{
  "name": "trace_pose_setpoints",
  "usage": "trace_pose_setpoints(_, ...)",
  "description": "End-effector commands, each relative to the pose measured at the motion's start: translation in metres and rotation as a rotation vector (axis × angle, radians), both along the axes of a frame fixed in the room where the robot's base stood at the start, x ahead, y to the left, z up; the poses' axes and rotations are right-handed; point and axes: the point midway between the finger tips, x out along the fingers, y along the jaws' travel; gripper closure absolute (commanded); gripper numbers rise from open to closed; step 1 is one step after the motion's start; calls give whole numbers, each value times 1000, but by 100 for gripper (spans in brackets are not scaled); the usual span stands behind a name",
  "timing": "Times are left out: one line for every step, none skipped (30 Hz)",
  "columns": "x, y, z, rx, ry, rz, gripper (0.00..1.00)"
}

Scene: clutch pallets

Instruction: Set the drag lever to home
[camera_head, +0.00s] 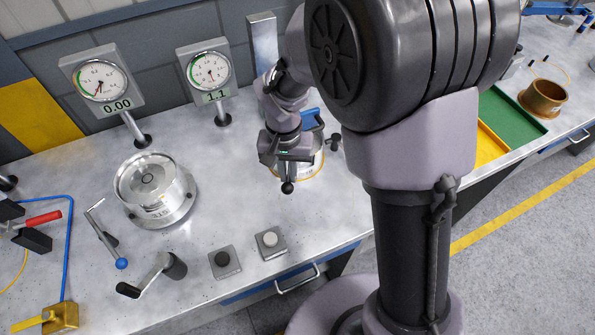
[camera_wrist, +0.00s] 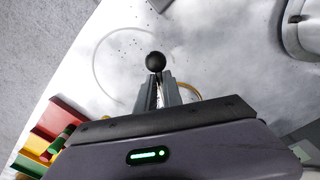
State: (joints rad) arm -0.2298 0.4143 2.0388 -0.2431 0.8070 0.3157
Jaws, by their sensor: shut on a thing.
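The lever in my gripper, which looks like the drag lever, ends in a black ball knob (camera_head: 287,187). The knob also shows in the wrist view (camera_wrist: 155,61), just beyond my fingertips. My gripper (camera_head: 287,177) is shut on the lever behind the knob; its fingers (camera_wrist: 157,88) stand close on both sides. Below the gripper is a round base with an orange rim (camera_head: 318,168), partly covered by my wrist. Most of the lever's shaft and any home mark are hidden.
Left of my gripper stand a metal drum (camera_head: 150,182), a blue-knobbed lever (camera_head: 121,263) and a crank (camera_head: 150,275). Two gauges (camera_head: 102,82) (camera_head: 210,70) stand behind. Two button boxes (camera_head: 224,261) (camera_head: 270,243) sit in front. The bench between is clear. Coloured trays (camera_wrist: 45,135) lie at the wrist view's lower left.

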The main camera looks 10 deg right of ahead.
Motion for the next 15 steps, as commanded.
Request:
trace_pose_setpoints(-6,2,-4,0,21,-15,100)
trace_pose_setpoints(-6,3,-4,0,20,-21,100)
trace_pose_setpoints(-6,4,-4,-1,20,-28,100)
trace_pose_setpoints(-6,5,-4,-1,20,-32,100)
trace_pose_setpoints(-6,5,-4,-1,20,-36,100)
trace_pose_setpoints(-5,6,-4,0,21,-40,100)
trace_pose_setpoints(-5,6,-4,0,21,-42,100)
trace_pose_setpoints(-5,6,-4,0,21,-43,100)
trace_pose_setpoints(-5,6,-4,0,21,-44,100)
trace_pose_setpoints(-5,7,-4,1,21,-45,100)
trace_pose_setpoints(-5,7,-4,1,21,-45,100)
trace_pose_setpoints(-5,7,-4,1,21,-45,100)
trace_pose_setpoints(-5,7,-4,1,21,-45,100)
trace_pose_setpoints(-5,7,-4,1,21,-45,100)
trace_pose_setpoints(-5,7,-4,1,21,-45,100)
